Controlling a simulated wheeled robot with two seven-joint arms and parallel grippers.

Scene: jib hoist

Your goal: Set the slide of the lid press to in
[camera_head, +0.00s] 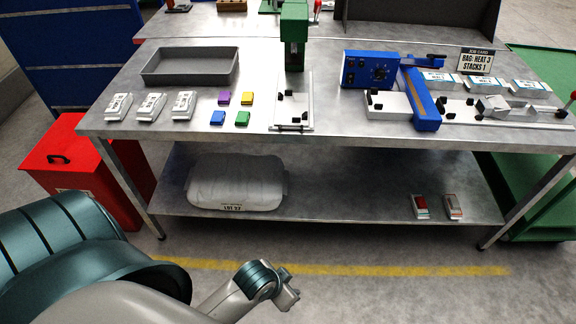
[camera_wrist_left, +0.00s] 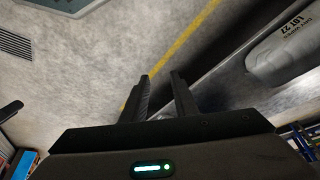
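The lid press appears to be the green upright machine (camera_head: 294,35) at the back middle of the table. A pale slide track (camera_head: 293,118) with small black parts on it runs from its foot to the table's front edge. A red knob on a lever (camera_head: 317,6) shows beside the press head. I cannot tell the slide's exact position from here. My left gripper (camera_head: 288,298) is low in front of the table, well away from the press. In the left wrist view its two fingers (camera_wrist_left: 161,76) are apart with nothing between them. My right gripper is out of view.
A grey tray (camera_head: 190,80), white packets and coloured blocks lie left of the press. A blue machine (camera_head: 370,70) and a metal fixture (camera_head: 500,106) stand right. The lower shelf (camera_head: 340,190) holds a grey sack (camera_head: 236,184). A red bin (camera_head: 75,150) stands left.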

